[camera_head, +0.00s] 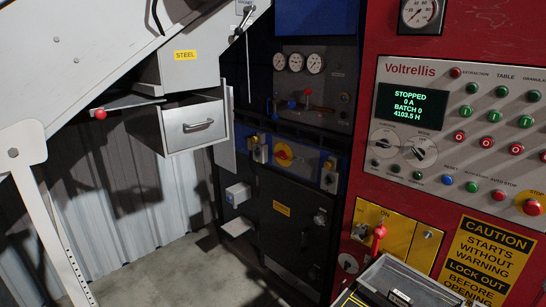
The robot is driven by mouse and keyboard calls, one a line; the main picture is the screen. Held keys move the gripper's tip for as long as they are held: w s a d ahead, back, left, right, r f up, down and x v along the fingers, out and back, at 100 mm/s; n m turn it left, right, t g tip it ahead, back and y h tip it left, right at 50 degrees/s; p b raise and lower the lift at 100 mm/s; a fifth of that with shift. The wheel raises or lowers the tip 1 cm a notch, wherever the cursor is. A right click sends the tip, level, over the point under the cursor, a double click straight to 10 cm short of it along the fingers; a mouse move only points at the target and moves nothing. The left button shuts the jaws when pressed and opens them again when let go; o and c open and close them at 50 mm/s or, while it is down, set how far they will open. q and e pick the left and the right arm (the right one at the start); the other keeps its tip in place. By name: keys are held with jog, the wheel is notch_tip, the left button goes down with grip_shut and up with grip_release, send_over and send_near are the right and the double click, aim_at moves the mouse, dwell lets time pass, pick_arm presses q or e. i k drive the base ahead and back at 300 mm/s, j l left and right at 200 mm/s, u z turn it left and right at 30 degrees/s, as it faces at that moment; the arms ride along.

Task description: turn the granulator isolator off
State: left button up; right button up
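A yellow plate (398,239) marked ON sits low on the red cabinet. A red-knobbed lever (379,232) stands upright on it, near the ON mark; I take this as the isolator, but no readable label names it. A second switch, a red and yellow rotary (284,154), is on the blue machine further left. Neither of my grippers is in view.
An open grey metal box (405,281) stands below the yellow plate, close to the lever. A caution sign (485,258) is to its right. A STEEL drawer (194,127) juts out at the left. Bare floor (185,279) shows at the lower left.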

aim_at(282, 155)
jog(key=i+j, duration=0.2)
jog(key=j, duration=0.15)
jog(key=i+j, duration=0.2)
jog(key=j, duration=0.15)
jog(key=i+j, duration=0.15)
jog(key=j, duration=0.15)
